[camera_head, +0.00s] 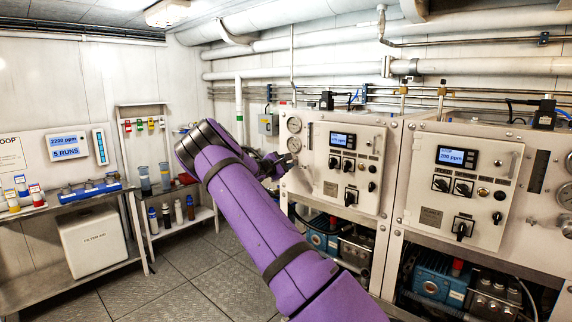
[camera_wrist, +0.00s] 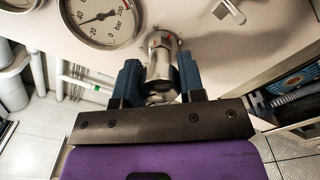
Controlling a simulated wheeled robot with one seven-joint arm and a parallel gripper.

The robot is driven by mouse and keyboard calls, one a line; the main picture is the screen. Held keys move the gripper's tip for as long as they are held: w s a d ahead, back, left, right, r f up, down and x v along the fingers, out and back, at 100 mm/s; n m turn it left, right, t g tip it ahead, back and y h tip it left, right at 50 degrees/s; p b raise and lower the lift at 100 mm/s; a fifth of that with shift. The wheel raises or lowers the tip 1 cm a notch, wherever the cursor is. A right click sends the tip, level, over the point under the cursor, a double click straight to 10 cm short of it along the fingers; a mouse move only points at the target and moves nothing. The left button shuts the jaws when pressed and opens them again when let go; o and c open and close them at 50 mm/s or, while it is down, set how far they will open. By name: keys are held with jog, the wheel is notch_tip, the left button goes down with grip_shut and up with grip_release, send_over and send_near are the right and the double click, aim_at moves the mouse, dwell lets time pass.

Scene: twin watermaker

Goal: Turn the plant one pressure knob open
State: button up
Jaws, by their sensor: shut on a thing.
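The pressure knob (camera_wrist: 160,58) is a silvery metal knob on the white panel in the wrist view, with a small red mark near its base. My gripper (camera_wrist: 159,75) has its two blue fingers on either side of the knob and is shut on it. In the head view my gripper (camera_head: 275,166) is at the left edge of the left plant panel (camera_head: 345,195), below two round gauges; the arm and gripper hide the knob there. A pressure gauge (camera_wrist: 103,18) marked in bar is just left of the knob in the wrist view.
A second plant panel (camera_head: 458,190) stands to the right, with a display and several black switches. Pumps (camera_head: 320,240) sit below the panels. Shelves with bottles (camera_head: 165,215) and a bench with a white box (camera_head: 92,243) are at the left. The floor between is clear.

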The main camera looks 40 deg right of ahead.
jog(key=n, duration=0.4)
jog(key=shift+w+n, duration=0.1)
jog(key=shift+n, duration=0.2)
jog(key=n, duration=0.3)
jog(key=shift+n, duration=0.4)
jog(key=n, duration=0.4)
jog(key=shift+f, duration=0.1)
jog(key=shift+a+n, duration=0.1)
jog(key=shift+n, duration=1.6)
jog(key=o, duration=0.9)
jog(key=a, duration=0.7)
jog(key=s+a, duration=0.1)
jog(key=a, duration=0.2)
jog(key=shift+a, duration=0.35)
